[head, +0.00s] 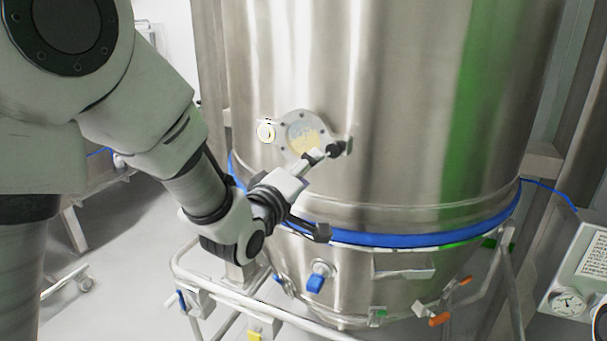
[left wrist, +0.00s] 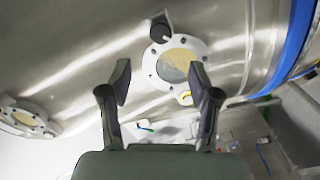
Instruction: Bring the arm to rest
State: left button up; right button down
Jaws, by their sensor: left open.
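My left arm comes in from the left in the head view, bent in front of a large steel vessel (head: 420,110). Its gripper (head: 318,194) is open in front of the vessel wall, just below a round sight port (head: 303,135). In the left wrist view the two dark fingers of the left gripper (left wrist: 161,75) stand wide apart with nothing between them. The sight port (left wrist: 175,68) shows beyond the fingers, with a dark knob (left wrist: 160,30) beside it. I cannot tell the exact gap to the wall. My right gripper does not show.
A blue band (head: 400,239) rings the vessel. Below are a blue-handled valve (head: 316,281), an orange handle (head: 439,319) and a tubular frame (head: 215,284). A panel with a gauge (head: 569,303) stands at the right. Open floor (head: 120,290) lies at the lower left.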

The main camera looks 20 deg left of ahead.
pick_arm(q)
jog(key=shift+s, duration=0.7)
jog(key=shift+a+f, duration=0.1)
notch_tip(320, 180, down, 20)
jog(key=s+r+g, duration=0.1)
jog(key=g, duration=0.3)
jog(key=s+a+f+g+y, duration=0.1)
jog(key=s+f+g, duration=0.3)
jog(key=f, duration=0.6)
jog(key=s+a+f+g, duration=0.1)
jog(key=s+f+g, duration=0.1)
jog(key=s+f, duration=0.7)
jog(key=s+f+m+g, duration=0.4)
jog(key=s+f+m, duration=0.1)
jog(key=s, duration=0.4)
jog(key=s+f+m+g, duration=0.4)
jog(key=s+f+m, duration=0.2)
jog(key=s, duration=0.3)
jog(key=shift+s+a+f+y, duration=0.2)
jog(key=shift+a+f+y, duration=0.25)
jog(key=shift+f, duration=0.35)
